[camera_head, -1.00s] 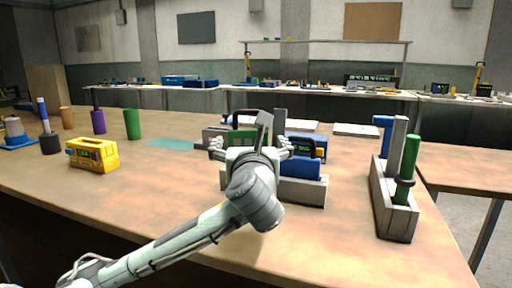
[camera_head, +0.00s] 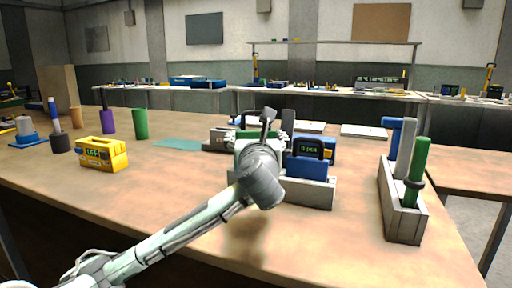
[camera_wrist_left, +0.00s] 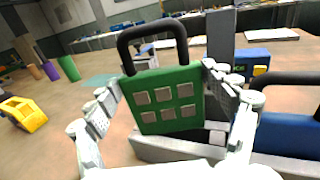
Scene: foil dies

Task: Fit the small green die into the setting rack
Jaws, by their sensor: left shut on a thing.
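The green die (camera_wrist_left: 165,101) is a flat green plate with several pale square pads and a black arched handle (camera_wrist_left: 152,38). My left gripper (camera_wrist_left: 168,98) is shut on it, one finger at each side. In the head view my left gripper (camera_head: 257,145) is over the left part of the grey setting rack (camera_head: 315,192), and my wrist hides most of the die. The rack also shows below the die in the left wrist view (camera_wrist_left: 165,150). I cannot tell whether the die's lower edge is inside a slot. A blue die (camera_head: 307,169) stands in the rack's right part. My right gripper is not in view.
A blue counter box (camera_head: 327,143) stands behind the rack. A grey holder (camera_head: 402,215) with blue and green upright tools stands at right. A yellow device (camera_head: 102,154), purple (camera_head: 108,122) and green (camera_head: 140,124) cylinders stand at left. The table's front middle is clear.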

